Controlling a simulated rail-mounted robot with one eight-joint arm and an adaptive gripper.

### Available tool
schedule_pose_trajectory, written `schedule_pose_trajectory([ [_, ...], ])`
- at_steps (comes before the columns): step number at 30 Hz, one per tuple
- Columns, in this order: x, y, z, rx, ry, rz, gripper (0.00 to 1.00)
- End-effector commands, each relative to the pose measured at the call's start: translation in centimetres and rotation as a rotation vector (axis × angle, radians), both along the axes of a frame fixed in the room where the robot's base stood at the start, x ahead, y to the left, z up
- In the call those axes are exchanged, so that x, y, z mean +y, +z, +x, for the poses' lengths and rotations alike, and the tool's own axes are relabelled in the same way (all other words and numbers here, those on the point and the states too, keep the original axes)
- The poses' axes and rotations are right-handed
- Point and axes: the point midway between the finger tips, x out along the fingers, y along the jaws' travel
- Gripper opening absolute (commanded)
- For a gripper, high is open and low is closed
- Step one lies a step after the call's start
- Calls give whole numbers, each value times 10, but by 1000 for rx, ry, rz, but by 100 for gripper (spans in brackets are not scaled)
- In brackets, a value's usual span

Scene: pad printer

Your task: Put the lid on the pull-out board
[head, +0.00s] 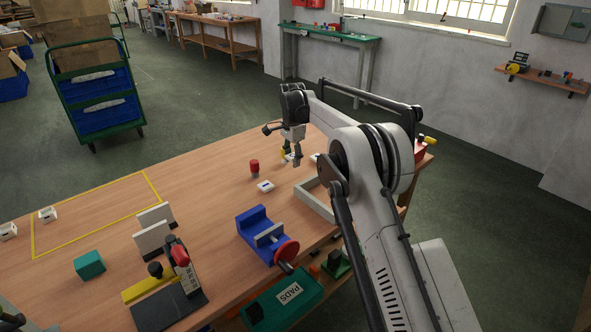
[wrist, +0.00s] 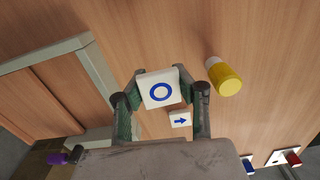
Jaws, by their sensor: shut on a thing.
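My gripper (head: 292,160) is low over the far part of the wooden table in the head view. In the wrist view its two fingers (wrist: 163,95) are shut on the sides of a white square piece with a blue ring (wrist: 159,90), seemingly the lid. The piece is small and partly hidden in the head view. A lower wooden surface (head: 334,284) juts out below the table's front edge, mostly covered by a green PADS box; I cannot tell whether this is the pull-out board.
A small white arrow tile (wrist: 181,119) lies beneath. A grey frame (head: 313,203), a red bottle (head: 254,168), a blue vise (head: 262,236) and the PADS box (head: 284,299) are nearby. The yellow-outlined area is mostly clear.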

Motion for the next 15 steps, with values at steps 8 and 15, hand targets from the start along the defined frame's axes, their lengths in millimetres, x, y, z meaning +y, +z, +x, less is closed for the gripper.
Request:
schedule_pose_trajectory([
  [8,-10,-13,8,0,0,0,15],
  [15,-10,-43,8,0,0,0,15],
])
